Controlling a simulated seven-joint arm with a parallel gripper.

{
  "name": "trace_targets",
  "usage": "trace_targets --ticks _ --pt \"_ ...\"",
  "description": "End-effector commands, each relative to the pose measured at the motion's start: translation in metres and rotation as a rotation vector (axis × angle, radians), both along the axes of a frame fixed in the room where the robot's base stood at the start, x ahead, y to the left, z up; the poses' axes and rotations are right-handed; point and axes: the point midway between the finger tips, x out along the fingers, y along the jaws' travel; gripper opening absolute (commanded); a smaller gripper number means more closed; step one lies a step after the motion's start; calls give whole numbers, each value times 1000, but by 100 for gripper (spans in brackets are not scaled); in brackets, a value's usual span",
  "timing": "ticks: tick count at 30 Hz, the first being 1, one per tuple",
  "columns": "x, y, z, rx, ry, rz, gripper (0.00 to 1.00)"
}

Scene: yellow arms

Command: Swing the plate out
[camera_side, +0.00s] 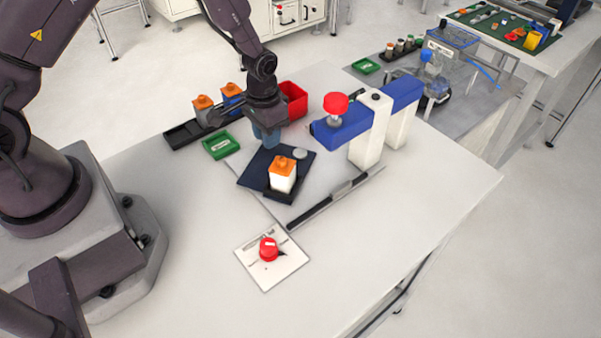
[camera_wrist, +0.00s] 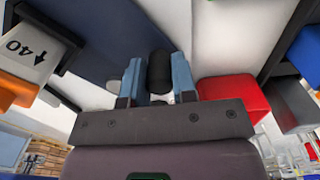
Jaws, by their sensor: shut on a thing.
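The dark blue plate (camera_side: 258,166) lies flat on the white table in the side view. It also fills the upper middle of the wrist view (camera_wrist: 95,30). A white bottle with an orange cap (camera_side: 283,176) stands in a black holder at its front edge; the bottle shows at the left of the wrist view (camera_wrist: 25,52). My gripper (camera_side: 267,138) is low at the plate's back edge, its blue fingers pointing down. In the wrist view my gripper (camera_wrist: 157,85) is shut on a black upright knob (camera_wrist: 160,70). The knob's foot is hidden.
A blue-and-white fixture (camera_side: 368,140) with a red knob stands right. A red button (camera_side: 269,249) sits on a panel in front.

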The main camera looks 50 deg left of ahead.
Motion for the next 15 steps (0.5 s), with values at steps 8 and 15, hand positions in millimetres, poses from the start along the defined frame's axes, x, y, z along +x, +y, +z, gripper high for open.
trace_targets --ticks 8,15 --pt "5 3 0 2 0 2 17" --pt "16 7 0 1 0 2 16"
